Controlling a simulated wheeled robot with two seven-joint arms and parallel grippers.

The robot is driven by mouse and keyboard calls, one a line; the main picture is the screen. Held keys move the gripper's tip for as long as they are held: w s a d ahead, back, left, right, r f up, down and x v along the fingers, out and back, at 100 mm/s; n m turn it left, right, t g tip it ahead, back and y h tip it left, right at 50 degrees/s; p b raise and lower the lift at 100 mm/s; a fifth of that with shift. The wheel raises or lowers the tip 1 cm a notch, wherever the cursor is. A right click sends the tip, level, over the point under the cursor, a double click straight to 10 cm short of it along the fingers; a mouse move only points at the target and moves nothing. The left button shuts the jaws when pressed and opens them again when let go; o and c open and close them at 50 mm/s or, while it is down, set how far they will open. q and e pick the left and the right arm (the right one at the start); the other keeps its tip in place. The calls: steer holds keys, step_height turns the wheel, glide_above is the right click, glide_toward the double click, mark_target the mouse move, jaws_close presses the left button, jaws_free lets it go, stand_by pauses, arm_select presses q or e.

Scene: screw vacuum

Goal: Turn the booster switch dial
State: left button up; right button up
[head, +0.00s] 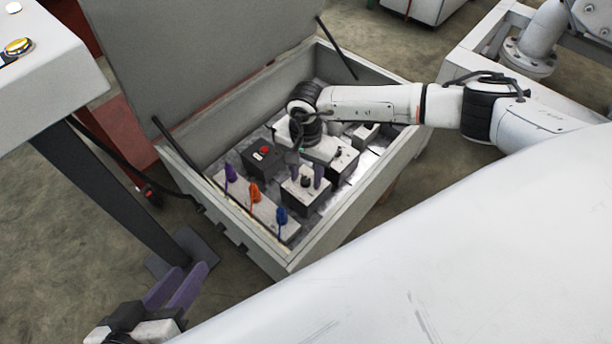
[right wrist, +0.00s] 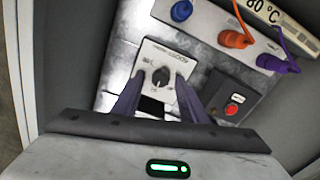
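The booster switch is a light-faced box with a black round dial (head: 306,182) inside the open grey case. In the right wrist view the dial (right wrist: 161,77) sits on a white plate with partly legible lettering. My right gripper (head: 307,170) reaches down over this box. Its purple fingers are apart, one on each side of the dial in the right wrist view (right wrist: 160,80). Whether they touch the dial cannot be told. My left gripper (head: 186,276) is at the lower left, outside the case, empty, its purple fingers apart.
Purple (head: 230,173), orange (head: 254,191) and blue (head: 281,215) connectors with cables stand along the case's near side. A red button box (head: 264,155) is beside the switch. The raised lid (head: 200,50) stands behind.

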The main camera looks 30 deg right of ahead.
steer(key=shift+c, duration=0.4)
jaws_close()
